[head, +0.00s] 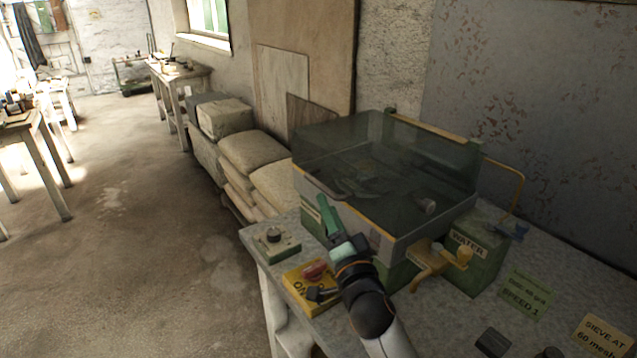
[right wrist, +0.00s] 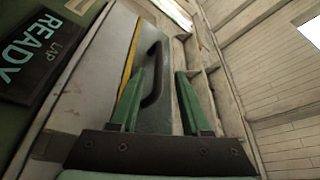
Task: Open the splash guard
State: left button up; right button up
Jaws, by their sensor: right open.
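The splash guard (head: 345,147) is a smoky see-through cover over the basin of a green and grey machine on the bench. It appears to be down. Its dark curved handle (right wrist: 155,75) shows in the right wrist view, beside a yellow edge strip. My right gripper (head: 325,213) has green fingers and is at the front left of the machine, close to the handle. In the right wrist view its fingers (right wrist: 160,75) are apart, and the handle appears between them. I cannot tell whether they touch it. My left gripper is not in view.
A yellow switch box (head: 305,283) with a red knob and a small green box (head: 270,243) stand on the bench left of my arm. A green WATER box (head: 474,262) with a yellow tap is at right. Sacks (head: 255,155) are stacked along the wall.

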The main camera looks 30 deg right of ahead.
aim_at(318, 181)
jog(key=x, duration=0.8)
jog(key=shift+w, duration=0.1)
jog(key=shift+c, duration=0.3)
grip_shut()
dwell(0.9)
